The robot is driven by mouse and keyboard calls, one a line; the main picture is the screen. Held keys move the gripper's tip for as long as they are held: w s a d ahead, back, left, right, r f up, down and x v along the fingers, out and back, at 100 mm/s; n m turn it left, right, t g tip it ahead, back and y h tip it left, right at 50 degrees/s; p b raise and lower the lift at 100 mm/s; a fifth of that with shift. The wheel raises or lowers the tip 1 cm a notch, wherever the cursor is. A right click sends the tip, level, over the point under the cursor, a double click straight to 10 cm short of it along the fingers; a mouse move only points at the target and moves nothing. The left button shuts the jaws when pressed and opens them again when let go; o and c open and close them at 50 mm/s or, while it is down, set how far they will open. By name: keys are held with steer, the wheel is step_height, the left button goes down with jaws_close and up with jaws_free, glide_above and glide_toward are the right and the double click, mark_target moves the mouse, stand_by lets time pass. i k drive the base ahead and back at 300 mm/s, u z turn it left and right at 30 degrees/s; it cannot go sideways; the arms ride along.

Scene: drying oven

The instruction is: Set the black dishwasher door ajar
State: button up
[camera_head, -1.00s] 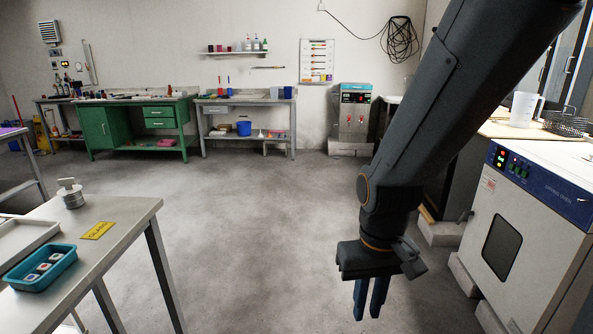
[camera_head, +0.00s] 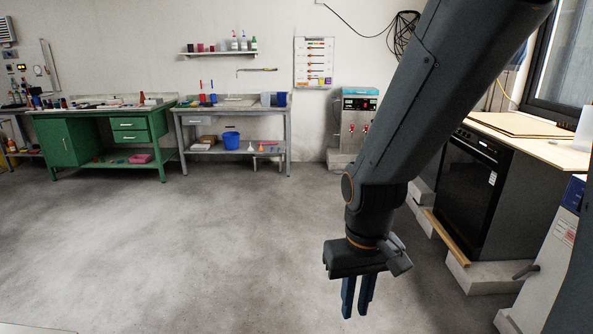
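The black dishwasher (camera_head: 468,190) stands at the right under a light wooden worktop. Its dark front door looks shut flush, with a control strip along the top and a white label at its right side. My gripper (camera_head: 356,300) hangs pointing down over the floor, left of and nearer than the dishwasher, and apart from it. Its two blue fingers show a narrow gap between them, with nothing held. My arm covers part of the area just left of the dishwasher.
A white oven cabinet (camera_head: 560,250) stands in the right foreground, with a handle sticking out. Concrete blocks (camera_head: 487,277) lie under the dishwasher. A green workbench (camera_head: 65,140), a grey table (camera_head: 230,108) and a water-bath-like unit (camera_head: 357,118) line the back. The middle floor is clear.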

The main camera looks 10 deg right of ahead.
mark_target(472, 177)
steer(key=z, duration=0.2)
steer(key=i, duration=1.7)
steer(key=z, duration=0.9)
steer(key=i, duration=1.8)
steer(key=z, duration=0.85)
steer(key=i, duration=0.75)
steer(key=z, duration=0.2)
